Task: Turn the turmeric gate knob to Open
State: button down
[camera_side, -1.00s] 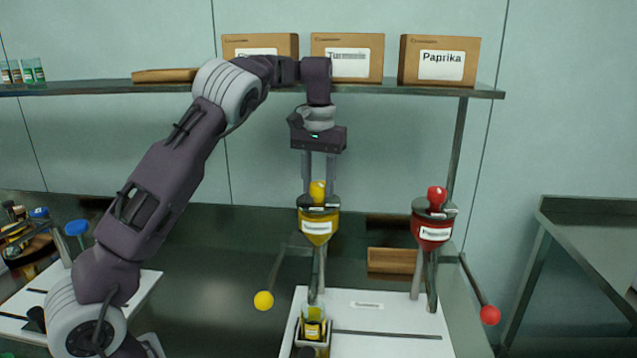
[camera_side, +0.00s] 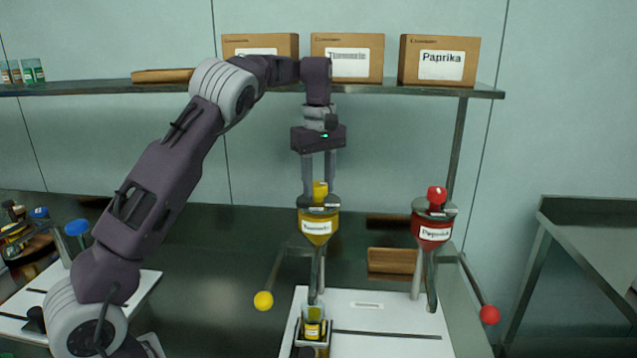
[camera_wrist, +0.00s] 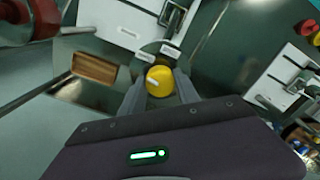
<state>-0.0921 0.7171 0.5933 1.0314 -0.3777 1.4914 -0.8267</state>
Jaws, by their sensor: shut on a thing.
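The turmeric hopper (camera_side: 316,227) is a yellow cone with a white label and a grey top, in the middle of the side view. Its yellow gate knob (camera_side: 320,190) stands on top. My gripper (camera_side: 320,186) points straight down from above with its fingers on either side of the knob, shut on it. In the wrist view the round yellow knob (camera_wrist: 160,81) sits between the two fingers (camera_wrist: 160,88). Small white labels lie beside the knob there, but their words are too small to read.
The paprika hopper (camera_side: 433,232) with a red knob stands to the right. Yellow (camera_side: 263,300) and red (camera_side: 489,315) lever balls stick out below. A jar (camera_side: 313,322) stands under the turmeric hopper. A shelf (camera_side: 150,86) with boxes runs behind my arm.

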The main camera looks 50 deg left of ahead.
aim_at(318, 183)
jog(key=shift+r+n, duration=0.1)
jog(key=shift+n, duration=0.9)
jog(key=c, duration=0.9)
grip_release()
notch_tip(318, 183, up, 6)
jog(key=shift+a+r, duration=0.1)
jog(key=shift+r, duration=0.4)
